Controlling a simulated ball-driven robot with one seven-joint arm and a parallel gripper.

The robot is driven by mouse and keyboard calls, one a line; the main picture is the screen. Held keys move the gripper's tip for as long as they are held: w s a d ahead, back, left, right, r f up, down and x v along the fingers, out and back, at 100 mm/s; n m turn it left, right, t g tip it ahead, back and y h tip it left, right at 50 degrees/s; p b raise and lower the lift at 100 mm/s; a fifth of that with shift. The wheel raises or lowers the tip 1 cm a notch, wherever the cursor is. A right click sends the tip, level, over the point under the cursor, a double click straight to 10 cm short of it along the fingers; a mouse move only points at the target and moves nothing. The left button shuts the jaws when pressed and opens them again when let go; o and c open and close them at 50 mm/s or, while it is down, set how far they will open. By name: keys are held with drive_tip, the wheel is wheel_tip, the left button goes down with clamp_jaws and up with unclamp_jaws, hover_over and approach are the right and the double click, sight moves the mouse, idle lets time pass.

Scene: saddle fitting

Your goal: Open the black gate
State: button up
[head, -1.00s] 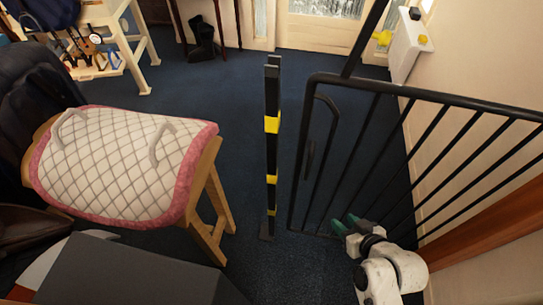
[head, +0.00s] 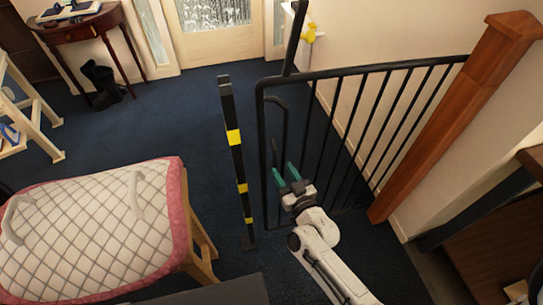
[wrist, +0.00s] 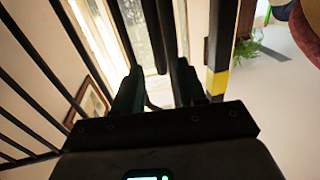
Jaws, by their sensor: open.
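The black gate (head: 375,77) is a barred metal frame at the centre right of the head view, hinged side toward the wooden post. Its free edge stands near a black post with yellow bands (head: 236,150), with a narrow gap between them. My gripper (head: 284,172) is open, its green fingers pointing at the gate's free-edge side, close to the slim handle bar there. In the wrist view, the gripper (wrist: 160,90) has its two dark fingers on either side of dark upright bars. I cannot tell whether the fingers touch them.
A quilted white saddle pad with pink trim (head: 90,225) lies on a wooden stand (head: 200,235) at the lower left. A wooden newel post (head: 455,115) is at the right. Blue carpet (head: 170,115) is clear beyond the gate. A small table (head: 85,30) stands at the back left.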

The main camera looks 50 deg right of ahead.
sight(276, 159)
drive_tip(key=x, duration=0.7)
drive_tip(key=shift+d, duration=0.1)
clamp_jaws()
idle(0.4)
